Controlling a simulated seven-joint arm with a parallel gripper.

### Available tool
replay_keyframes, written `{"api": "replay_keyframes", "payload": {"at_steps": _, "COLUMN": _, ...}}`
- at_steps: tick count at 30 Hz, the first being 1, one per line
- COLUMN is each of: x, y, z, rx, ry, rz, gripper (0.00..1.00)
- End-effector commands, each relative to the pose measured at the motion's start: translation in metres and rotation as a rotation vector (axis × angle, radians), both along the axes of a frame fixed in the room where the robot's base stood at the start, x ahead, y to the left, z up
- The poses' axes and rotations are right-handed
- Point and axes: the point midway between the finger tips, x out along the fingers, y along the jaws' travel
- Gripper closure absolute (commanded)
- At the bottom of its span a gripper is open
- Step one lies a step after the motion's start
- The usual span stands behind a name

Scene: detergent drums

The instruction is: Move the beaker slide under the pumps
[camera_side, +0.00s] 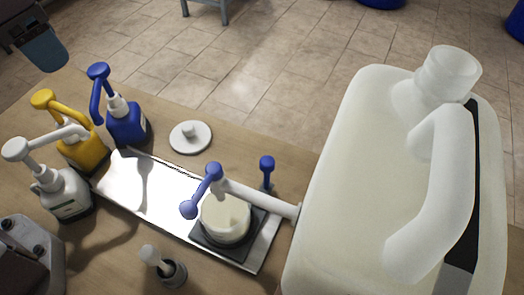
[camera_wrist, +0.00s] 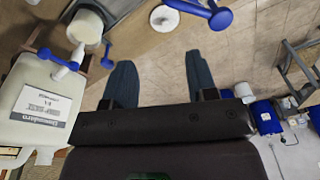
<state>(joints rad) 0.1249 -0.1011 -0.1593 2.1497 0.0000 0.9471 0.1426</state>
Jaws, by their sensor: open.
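The beaker slide is a dark square plate (camera_side: 207,243) on a pale metal track (camera_side: 160,190), at the track's right end in the side view. A white beaker (camera_side: 225,222) with pale contents stands on it, and also shows in the wrist view (camera_wrist: 86,26). A small blue knob (camera_side: 267,163) stands at the plate's back corner. White (camera_side: 65,192), yellow (camera_side: 85,150) and blue (camera_side: 126,123) pump bottles stand around the track's left end. My gripper (camera_wrist: 160,82) is open and empty, over the floor in the wrist view; one blue finger shows at the side view's top left.
A large white jug (camera_side: 345,170) fills the side view's right; a white tube with a blue end (camera_side: 189,209) reaches over the beaker. A white round lid (camera_side: 190,137) lies behind the track. A small dark cup (camera_side: 172,273) with a white-topped rod stands in front.

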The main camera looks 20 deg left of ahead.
Motion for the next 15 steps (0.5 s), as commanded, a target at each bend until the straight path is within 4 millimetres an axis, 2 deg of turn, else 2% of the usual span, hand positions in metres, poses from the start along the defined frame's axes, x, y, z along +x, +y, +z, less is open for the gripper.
{"api": "replay_keyframes", "payload": {"at_steps": 1, "x": 0.014, "y": -0.018, "z": -0.009, "rx": 0.004, "ry": 0.042, "rz": -0.093, "gripper": 0.48}}
{"api": "replay_keyframes", "payload": {"at_steps": 6, "x": 0.052, "y": -0.080, "z": -0.040, "rx": -0.018, "ry": 0.142, "rz": -0.450, "gripper": 0.48}}
{"api": "replay_keyframes", "payload": {"at_steps": 15, "x": 0.093, "y": -0.189, "z": -0.101, "rx": -0.188, "ry": 0.217, "rz": -1.147, "gripper": 0.48}}
